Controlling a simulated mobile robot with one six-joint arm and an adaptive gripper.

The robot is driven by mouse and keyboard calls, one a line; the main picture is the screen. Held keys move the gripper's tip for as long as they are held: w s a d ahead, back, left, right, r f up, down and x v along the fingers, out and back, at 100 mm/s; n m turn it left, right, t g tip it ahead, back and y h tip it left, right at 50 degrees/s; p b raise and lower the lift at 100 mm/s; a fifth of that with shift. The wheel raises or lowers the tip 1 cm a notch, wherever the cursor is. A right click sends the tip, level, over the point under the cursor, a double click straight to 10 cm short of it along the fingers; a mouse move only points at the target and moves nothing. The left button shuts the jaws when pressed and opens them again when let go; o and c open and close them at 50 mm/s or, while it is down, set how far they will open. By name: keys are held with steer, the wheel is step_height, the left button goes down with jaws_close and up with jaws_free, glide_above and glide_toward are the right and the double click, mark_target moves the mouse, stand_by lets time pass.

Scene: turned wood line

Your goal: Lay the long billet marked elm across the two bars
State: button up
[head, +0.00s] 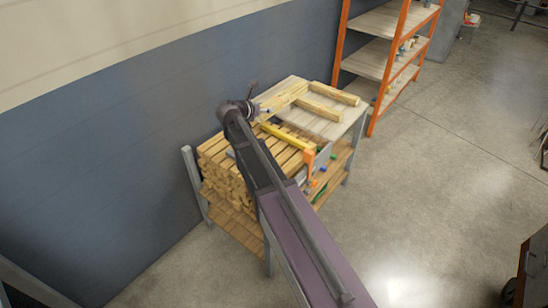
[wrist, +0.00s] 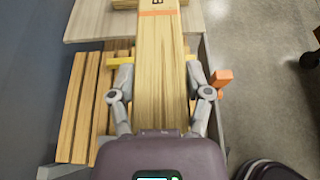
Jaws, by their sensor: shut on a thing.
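A long pale billet (wrist: 160,75) runs away from my gripper in the wrist view, with an orange band and part of a dark letter at its far end; the full mark is cut off. My gripper (wrist: 161,78) is shut on it, one finger along each side. In the head view the billet (head: 286,96) reaches over the pale board. Two wooden bars, a farther one (head: 336,93) and a nearer one (head: 320,109), lie side by side on that board, near the billet's far part. I cannot tell whether the billet touches them.
The pale board (head: 346,118) tops the far part of the bench. Stacked billets (head: 215,152) fill the near part. A yellow strip (head: 287,138) with an orange end piece (head: 309,160) crosses between them. An orange-framed shelf (head: 380,62) stands behind; open floor lies right.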

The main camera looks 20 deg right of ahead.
steer(key=w+d+f+b, duration=0.1)
steer(key=d+f+b, duration=0.5)
steer(key=f+b, duration=0.3)
steer(key=w+d+f+b, duration=0.1)
steer(key=d+f+b, duration=0.5)
steer(key=f+b, duration=0.2)
steer(key=shift+w+d+f+b, duration=0.15)
steer(key=shift+d+f+b, duration=0.2)
steer(key=shift+f, duration=0.65)
steer(key=shift+a, duration=0.15)
steer(key=s+a+f+b, duration=0.1)
steer(key=s+a, duration=0.2)
steer(key=a, duration=1.2)
steer(key=shift+s+a+f, duration=0.15)
steer(key=shift+a+f, duration=0.05)
steer(key=shift+a, duration=0.1)
steer(key=shift+f+b, duration=0.1)
steer(key=shift+b, duration=0.25)
step_height(320, 180, down, 3)
steer(key=b, duration=0.3)
steer(key=shift+f, duration=0.15)
